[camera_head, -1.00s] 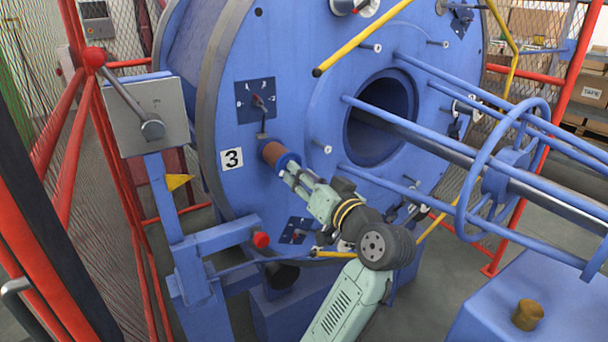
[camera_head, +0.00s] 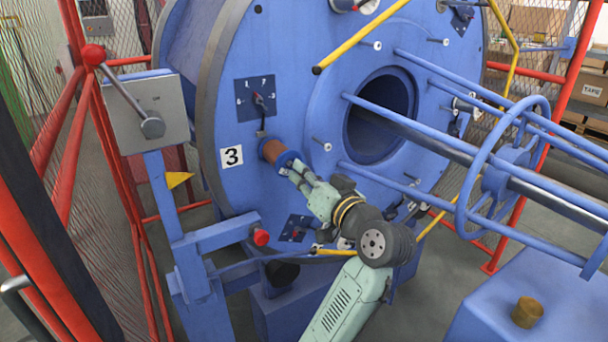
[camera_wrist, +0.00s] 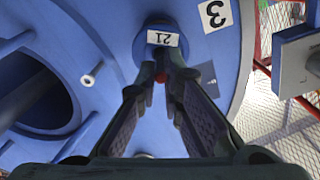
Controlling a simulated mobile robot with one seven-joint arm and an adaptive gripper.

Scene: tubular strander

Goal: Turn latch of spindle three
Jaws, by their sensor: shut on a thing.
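Spindle three sits on the blue drum face beside the white plate marked 3 (camera_head: 231,156). In the head view it shows as a brown cylinder (camera_head: 271,150) with a blue end. In the wrist view its blue end disc (camera_wrist: 144,50) carries a white label, upside down, that reads 21. My gripper (camera_head: 292,170) is at this end. In the wrist view, my gripper (camera_wrist: 162,76) has its fingertips close together just below the label, shut on the latch of spindle three. A small red spot (camera_wrist: 160,78) shows between the tips; most of the latch is hidden by them.
A dark blue dial plate (camera_head: 255,99) is above the spindle. Yellow bars (camera_head: 350,43), a blue cage ring (camera_head: 500,165) and blue rods are to the right. A grey lever box (camera_head: 150,112) and red fence bars are on the left. A red knob (camera_head: 261,238) is below.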

